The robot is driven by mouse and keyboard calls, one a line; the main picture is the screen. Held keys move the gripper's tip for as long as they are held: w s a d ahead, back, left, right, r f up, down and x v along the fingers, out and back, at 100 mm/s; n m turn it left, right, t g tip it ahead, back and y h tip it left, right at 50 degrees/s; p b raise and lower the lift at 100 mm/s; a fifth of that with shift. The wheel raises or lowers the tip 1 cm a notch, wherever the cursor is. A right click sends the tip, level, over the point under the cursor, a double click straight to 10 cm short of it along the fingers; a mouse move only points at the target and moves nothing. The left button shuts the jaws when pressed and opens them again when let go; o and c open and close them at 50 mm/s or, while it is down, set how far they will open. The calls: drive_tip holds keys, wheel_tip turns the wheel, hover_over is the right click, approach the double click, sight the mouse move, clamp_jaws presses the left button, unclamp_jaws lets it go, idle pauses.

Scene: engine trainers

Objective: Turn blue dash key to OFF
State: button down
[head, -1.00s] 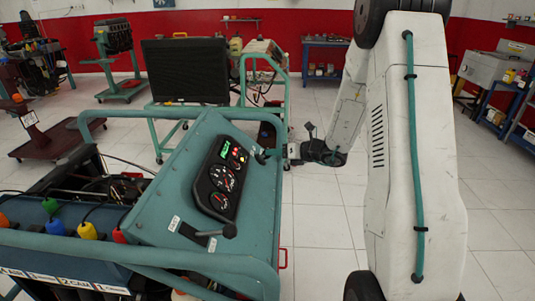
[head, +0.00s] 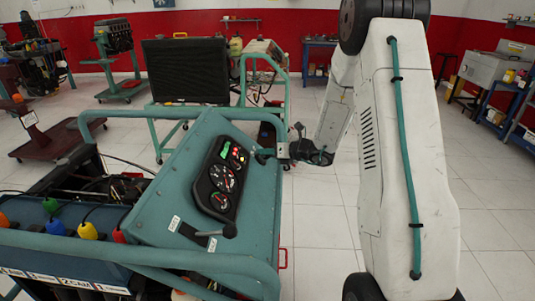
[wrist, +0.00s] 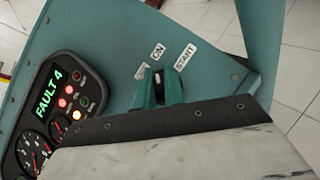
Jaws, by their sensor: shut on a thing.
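My gripper (head: 263,156) is at the right side of the teal dash panel (head: 172,191), and it also shows in the wrist view (wrist: 159,86). Its two teal fingers are close together, shut on the dash key. The key itself is almost wholly hidden between the fingers, so its colour and exact angle cannot be told. Around it are the ON label (wrist: 158,52), the START label (wrist: 185,57) and a third label (wrist: 149,72), partly covered by a finger and not readable.
A gauge cluster (head: 222,178) sits left of the key; its display (wrist: 48,93) reads FAULT 4, with red and amber lamps lit. A black lever (head: 208,233) is lower on the panel. A teal tube frame (head: 150,255) borders the trainer. Open tiled floor lies to the right.

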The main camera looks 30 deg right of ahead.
drive_tip(key=shift+s+a+f+n, duration=0.1)
drive_tip(key=shift+s+f+n, duration=0.2)
drive_tip(key=shift+f, duration=0.1)
drive_tip(key=shift+f+n+g+y, duration=0.1)
drive_tip(key=shift+n+g+y, duration=0.2)
drive_tip(key=shift+n+y, duration=0.7)
drive_tip(key=n+g+y, duration=0.1)
drive_tip(key=n, duration=0.3)
drive_tip(key=n+g+y, duration=0.2)
drive_tip(key=n, duration=0.2)
drive_tip(key=shift+y, duration=0.3)
drive_tip(key=shift+s+n, duration=0.1)
drive_tip(key=shift+n, duration=0.3)
drive_tip(key=c, duration=1.5)
unclamp_jaws()
drive_tip(key=shift+d, duration=0.2)
drive_tip(key=shift+a+r, duration=0.2)
drive_tip(key=shift+v, duration=3.9)
